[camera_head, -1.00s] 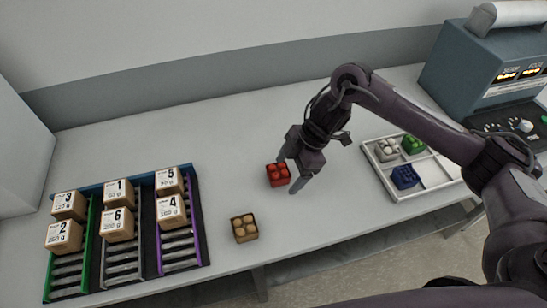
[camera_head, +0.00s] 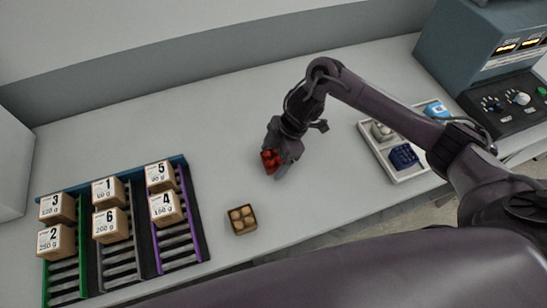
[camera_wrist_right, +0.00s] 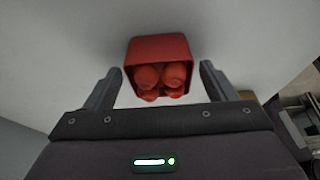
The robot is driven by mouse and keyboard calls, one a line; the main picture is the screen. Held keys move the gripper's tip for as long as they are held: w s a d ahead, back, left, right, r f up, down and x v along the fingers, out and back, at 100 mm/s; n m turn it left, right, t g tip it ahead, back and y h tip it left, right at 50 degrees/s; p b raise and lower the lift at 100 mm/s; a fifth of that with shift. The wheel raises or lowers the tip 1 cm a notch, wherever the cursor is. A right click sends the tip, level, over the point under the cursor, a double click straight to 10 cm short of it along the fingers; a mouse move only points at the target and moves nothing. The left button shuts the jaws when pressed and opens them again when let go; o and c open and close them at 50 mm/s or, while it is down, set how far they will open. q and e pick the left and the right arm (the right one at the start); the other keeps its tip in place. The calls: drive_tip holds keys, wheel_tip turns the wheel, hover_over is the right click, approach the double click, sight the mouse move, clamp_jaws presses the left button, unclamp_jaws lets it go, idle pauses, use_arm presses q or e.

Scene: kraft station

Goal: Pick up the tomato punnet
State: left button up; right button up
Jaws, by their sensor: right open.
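The tomato punnet (camera_head: 269,159) is a small red box with several round red tomatoes in it. In the head view it stands on the table, partly hidden by my right gripper (camera_head: 276,168), which is right at it. In the right wrist view the punnet (camera_wrist_right: 160,62) lies between and a little beyond the two fingers of the right gripper (camera_wrist_right: 162,85). The fingers are open, with a gap on each side of the punnet. My left gripper is not seen.
A brown punnet (camera_head: 241,219) with round tan items stands at the table's front edge. Numbered boxes (camera_head: 110,225) sit on a coloured rack at the left. A white tray (camera_head: 409,176) with punnets lies at the right, partly under my right arm. The table behind is clear.

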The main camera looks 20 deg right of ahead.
drive_tip(key=shift+f, duration=0.1)
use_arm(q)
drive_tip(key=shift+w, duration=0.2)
use_arm(e)
drive_tip(key=c, duration=1.1)
